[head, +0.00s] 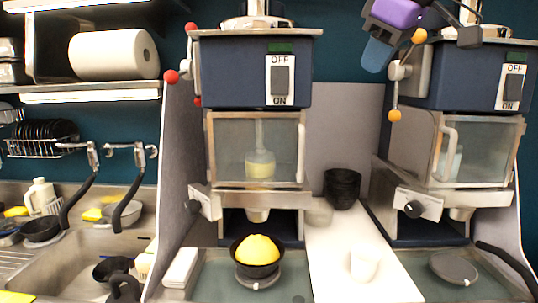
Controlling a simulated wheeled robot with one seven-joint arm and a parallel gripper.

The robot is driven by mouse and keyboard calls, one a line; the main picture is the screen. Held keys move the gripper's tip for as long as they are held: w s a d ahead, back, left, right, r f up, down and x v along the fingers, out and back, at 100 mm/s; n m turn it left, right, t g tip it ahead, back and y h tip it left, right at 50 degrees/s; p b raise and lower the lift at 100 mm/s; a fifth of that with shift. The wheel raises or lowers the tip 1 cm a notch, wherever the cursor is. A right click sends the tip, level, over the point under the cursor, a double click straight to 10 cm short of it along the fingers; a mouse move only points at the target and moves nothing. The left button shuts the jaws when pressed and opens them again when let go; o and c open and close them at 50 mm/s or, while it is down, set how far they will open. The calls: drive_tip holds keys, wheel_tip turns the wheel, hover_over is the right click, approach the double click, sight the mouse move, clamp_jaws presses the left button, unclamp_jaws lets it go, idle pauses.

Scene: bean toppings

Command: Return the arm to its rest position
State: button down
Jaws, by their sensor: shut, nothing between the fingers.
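My gripper (377,54) is at the top right of the head view, high up between the two bean machines. It hangs from the purple part of my arm, which is cut off by the top edge. Its blue-grey fingers point down and left and are shut, with nothing held. It is close to the orange-knobbed lever (396,88) of the right machine; I cannot tell if they touch. The rest of my arm is mostly out of view.
The left machine (245,70) and right machine (450,80) stand on the counter. A dark bowl (258,268) heaped with yellow topping is under the left machine. Black stacked bowls (342,188) and a white cup (364,263) stand between them. A sink (75,265) is at left.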

drive_tip(key=s+d+f+m+h, duration=0.1)
drive_tip(key=s+d+f+m, duration=0.4)
drive_tip(key=s+f, duration=0.3)
drive_tip(key=s+d+f+m+h, duration=0.1)
drive_tip(key=s+d+f+m, duration=0.4)
drive_tip(key=f, duration=0.9)
drive_tip(key=s+d, duration=0.3)
drive_tip(key=shift+s+f+g+h, duration=0.25)
drive_tip(key=shift+s+g+h, duration=0.05)
drive_tip(key=shift+s+g, duration=0.1)
drive_tip(key=c, duration=1.8)
unclamp_jaws()
drive_tip(key=shift+c, duration=0.2)
